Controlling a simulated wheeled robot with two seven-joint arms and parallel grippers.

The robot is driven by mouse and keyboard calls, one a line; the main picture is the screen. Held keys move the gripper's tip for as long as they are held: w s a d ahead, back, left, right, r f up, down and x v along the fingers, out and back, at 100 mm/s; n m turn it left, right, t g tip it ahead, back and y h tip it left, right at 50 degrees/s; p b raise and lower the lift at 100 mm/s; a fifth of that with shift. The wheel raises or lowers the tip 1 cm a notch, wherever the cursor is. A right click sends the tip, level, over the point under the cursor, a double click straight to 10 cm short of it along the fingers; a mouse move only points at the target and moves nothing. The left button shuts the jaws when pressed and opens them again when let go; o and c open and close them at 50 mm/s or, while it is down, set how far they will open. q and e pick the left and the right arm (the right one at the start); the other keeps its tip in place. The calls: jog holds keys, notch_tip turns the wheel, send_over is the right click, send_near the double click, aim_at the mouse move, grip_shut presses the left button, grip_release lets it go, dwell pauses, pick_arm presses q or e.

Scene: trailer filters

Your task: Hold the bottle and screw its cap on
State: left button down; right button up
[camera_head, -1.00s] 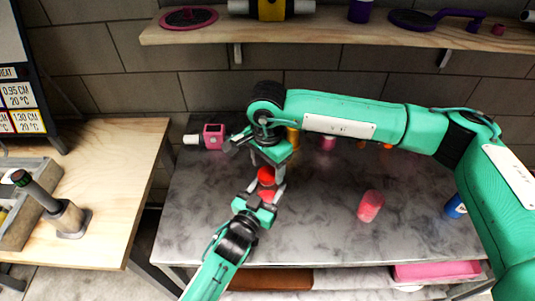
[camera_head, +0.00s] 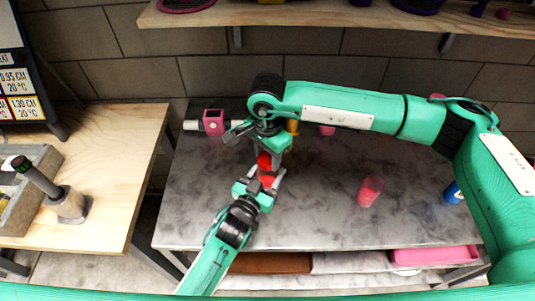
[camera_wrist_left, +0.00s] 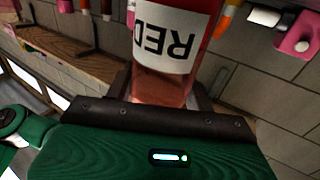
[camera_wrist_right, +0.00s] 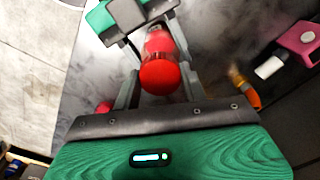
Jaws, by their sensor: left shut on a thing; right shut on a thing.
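The red bottle (camera_wrist_left: 165,88) has a white label reading "RED", upside down in the left wrist view. My left gripper (camera_wrist_left: 160,98) is shut around it. In the head view the bottle and my left gripper (camera_head: 262,185) are over the left part of the grey table. The round red cap (camera_wrist_right: 160,78) faces the right wrist camera at the end of the bottle. My right gripper (camera_wrist_right: 161,90) is shut with its fingers on either side of the cap. The two grippers face each other closely. How far the cap sits on the bottle cannot be told.
A pink device (camera_head: 213,122) stands at the table's back left. A red-pink cup-like bottle (camera_head: 369,191) and a blue one (camera_head: 453,192) stand to the right. The marbled table (camera_head: 320,215) is clear between. A wooden bench (camera_head: 110,180) is on the left, a shelf (camera_head: 340,14) above.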

jog(key=o, duration=1.2)
jog(key=shift+r, duration=0.15)
notch_tip(320, 180, up, 12)
jog(key=shift+f, duration=0.1)
pick_arm(q)
jog(key=shift+c, duration=2.3)
grip_release()
jog(key=b+v, duration=0.3)
jog(key=v, duration=1)
jog(key=shift+s+a, duration=0.2)
jog(key=shift+s, duration=0.15)
pick_arm(e)
jog(key=shift+f, duration=1.5)
